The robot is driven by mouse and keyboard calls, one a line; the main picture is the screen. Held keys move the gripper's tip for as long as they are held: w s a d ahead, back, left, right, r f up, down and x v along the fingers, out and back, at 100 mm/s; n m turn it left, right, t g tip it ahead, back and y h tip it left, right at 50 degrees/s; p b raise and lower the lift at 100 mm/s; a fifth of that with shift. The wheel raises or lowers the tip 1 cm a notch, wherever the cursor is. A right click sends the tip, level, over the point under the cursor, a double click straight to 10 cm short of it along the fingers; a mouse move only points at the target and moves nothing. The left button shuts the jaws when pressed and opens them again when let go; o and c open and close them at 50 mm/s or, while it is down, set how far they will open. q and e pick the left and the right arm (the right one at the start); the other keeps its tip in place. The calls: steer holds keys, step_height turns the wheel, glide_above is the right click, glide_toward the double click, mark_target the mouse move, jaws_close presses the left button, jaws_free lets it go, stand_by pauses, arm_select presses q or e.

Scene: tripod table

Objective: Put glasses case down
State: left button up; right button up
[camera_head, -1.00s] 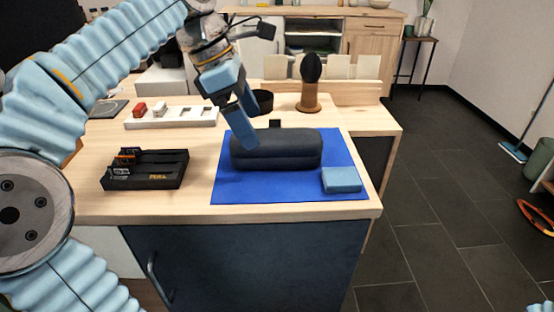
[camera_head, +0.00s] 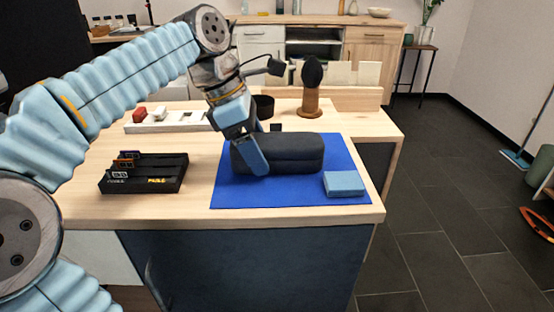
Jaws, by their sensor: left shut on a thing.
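The glasses case (camera_head: 298,150) is a long, dark, rounded case with a seam along its front. It lies on the blue mat (camera_head: 230,195), and I cannot see any gap beneath it. My left gripper (camera_head: 256,160) is at the left part of the case, pointing down, and is shut on it. One light-blue finger covers part of the case's front; the other finger is hidden. My right gripper is out of view.
A light-blue box (camera_head: 344,184) sits at the mat's front right. A black organizer (camera_head: 145,178) stands left of the mat. Behind are a white tray (camera_head: 175,122), a dark round container (camera_head: 263,105) and a brown stand with a dark top (camera_head: 310,92).

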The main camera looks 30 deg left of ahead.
arm_select(q)
steer(key=shift+r, duration=0.15)
steer(key=shift+c, duration=0.4)
steer(key=shift+r, duration=0.2)
steer(key=shift+c, duration=1.1)
steer(key=shift+r, duration=0.4)
steer(key=shift+c, duration=0.8)
step_height(320, 180, up, 2)
steer(key=shift+r+p, duration=0.1)
steer(key=shift+p, duration=0.45)
steer(key=s+r+p, duration=0.1)
steer(key=s+r, duration=0.8)
steer(key=s, duration=0.5)
steer(key=shift+a+r, duration=0.2)
steer(key=shift+a, duration=0.1)
